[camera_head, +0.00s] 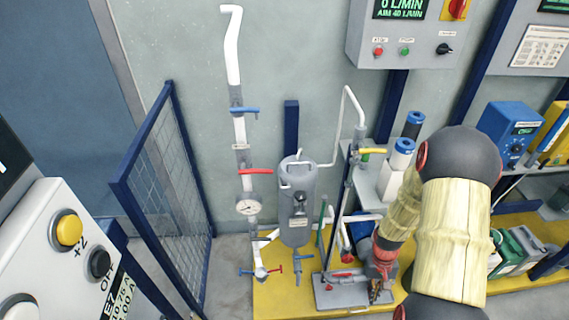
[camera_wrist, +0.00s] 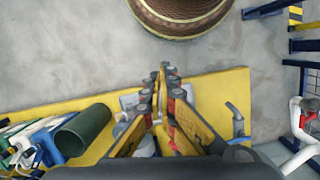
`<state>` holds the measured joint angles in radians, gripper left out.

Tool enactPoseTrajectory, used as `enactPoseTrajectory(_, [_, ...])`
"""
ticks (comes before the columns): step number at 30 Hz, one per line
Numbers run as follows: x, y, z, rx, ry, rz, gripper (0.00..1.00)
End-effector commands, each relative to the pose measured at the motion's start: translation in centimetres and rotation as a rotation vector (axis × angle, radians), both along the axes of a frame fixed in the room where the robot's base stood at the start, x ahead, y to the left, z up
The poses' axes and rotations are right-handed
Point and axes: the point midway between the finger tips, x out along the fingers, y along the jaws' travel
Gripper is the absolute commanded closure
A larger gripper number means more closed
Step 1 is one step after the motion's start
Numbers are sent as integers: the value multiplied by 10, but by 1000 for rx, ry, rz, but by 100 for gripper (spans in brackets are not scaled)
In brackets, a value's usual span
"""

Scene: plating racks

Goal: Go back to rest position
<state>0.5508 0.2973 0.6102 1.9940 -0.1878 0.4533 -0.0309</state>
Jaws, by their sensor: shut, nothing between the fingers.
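My gripper (camera_wrist: 163,78) shows in the wrist view with its yellow and grey fingers together and nothing between them. It points down over the yellow platform (camera_wrist: 212,92). In the head view my gripper (camera_head: 380,289) is low, right of centre, beside the grey tank (camera_head: 297,212) and in front of the pipework. My arm, in a pale yellow cover, hides part of the platform and the shelf behind it.
A white pipe (camera_head: 241,155) with a blue lever and a red lever stands left of the tank. A blue mesh fence (camera_head: 160,190) is at left. A button panel (camera_head: 45,240) is close at lower left. A brown round object (camera_wrist: 182,14) stands on bare floor in the wrist view.

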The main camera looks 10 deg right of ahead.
Motion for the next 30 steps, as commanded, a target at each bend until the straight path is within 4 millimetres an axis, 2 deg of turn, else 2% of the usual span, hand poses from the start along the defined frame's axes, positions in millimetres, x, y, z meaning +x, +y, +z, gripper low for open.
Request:
enactPoseTrajectory(1, [6,6,31,-10,-8,3,100])
enactPoseTrajectory(3, [9,17,69,-17,-12,4,100])
enactPoseTrajectory(12, [4,79,211,-37,-98,39,100])
enactPoseTrajectory(21, [-14,141,321,-59,-315,136,100])
enactPoseTrajectory(30, [-20,184,416,-92,-633,272,100])
